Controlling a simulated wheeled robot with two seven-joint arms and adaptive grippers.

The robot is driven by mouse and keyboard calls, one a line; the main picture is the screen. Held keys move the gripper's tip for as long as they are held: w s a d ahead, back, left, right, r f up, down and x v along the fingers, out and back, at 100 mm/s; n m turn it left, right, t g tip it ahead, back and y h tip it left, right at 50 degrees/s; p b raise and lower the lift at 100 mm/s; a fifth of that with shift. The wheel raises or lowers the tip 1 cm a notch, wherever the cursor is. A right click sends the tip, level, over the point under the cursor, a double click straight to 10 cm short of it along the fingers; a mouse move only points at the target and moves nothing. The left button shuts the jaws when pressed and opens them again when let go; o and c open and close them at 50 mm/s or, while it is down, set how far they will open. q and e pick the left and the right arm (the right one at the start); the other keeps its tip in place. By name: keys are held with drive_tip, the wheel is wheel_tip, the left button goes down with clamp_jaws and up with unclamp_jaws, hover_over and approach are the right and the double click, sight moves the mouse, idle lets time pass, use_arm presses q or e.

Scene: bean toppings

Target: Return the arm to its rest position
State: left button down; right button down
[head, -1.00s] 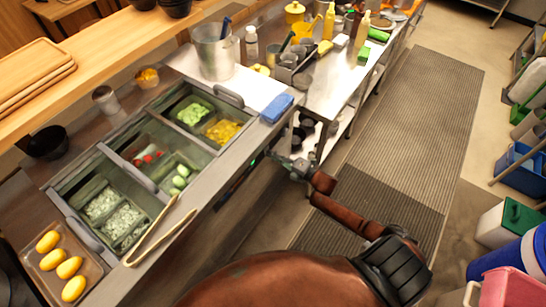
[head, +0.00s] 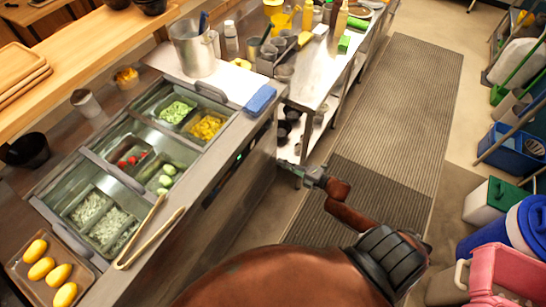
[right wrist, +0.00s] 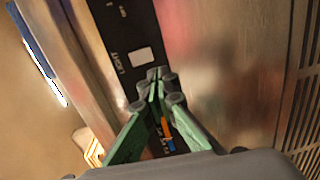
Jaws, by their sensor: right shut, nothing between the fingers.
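My right gripper (head: 289,165) is beside the front of the steel prep counter (head: 235,135), below the counter top and apart from the food pans. In the right wrist view its green fingers (right wrist: 155,82) are shut with nothing between them, in front of the counter's steel face and a black control panel (right wrist: 128,40) marked "LIGHT". My brown right arm (head: 350,215) is bent and reaches up from the bottom of the head view. My left gripper is in neither view.
Tongs (head: 150,238) lie on the counter's front edge beside pans of toppings. A blue cloth (head: 260,99) lies at the counter's right end. A side table (head: 310,85) with bottles stands beyond. The ribbed floor mat (head: 405,110) is clear; bins (head: 495,200) stand at the right.

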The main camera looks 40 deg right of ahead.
drive_tip(key=shift+v, duration=0.85)
drive_tip(key=shift+f, duration=0.15)
drive_tip(key=s+d+f+m+g+h, duration=0.2)
drive_tip(key=s+f+m, duration=0.25)
drive_tip(key=f, duration=0.55)
drive_tip(key=s+d+f+m+g+h, duration=0.1)
drive_tip(key=s+f+m+g+h, duration=0.15)
drive_tip(key=s+f, duration=0.55)
drive_tip(key=s+d+f+m+g+h, duration=0.25)
drive_tip(key=f+m, duration=0.25)
drive_tip(key=f, duration=0.7)
drive_tip(key=s+a+f+m+g, duration=0.3)
drive_tip(key=s+f, duration=0.3)
drive_tip(key=s, duration=0.5)
drive_tip(key=s+a+f+m+g, duration=0.2)
drive_tip(key=s+a+f, duration=0.4)
drive_tip(key=s, duration=0.6)
drive_tip(key=s+a+f+m+g, duration=0.3)
drive_tip(key=s+f, duration=0.3)
drive_tip(key=s, duration=0.6)
drive_tip(key=shift+s+a+f+m+g, duration=0.3)
drive_tip(key=shift+a+m, duration=0.3)
drive_tip(key=shift+a, duration=0.3)
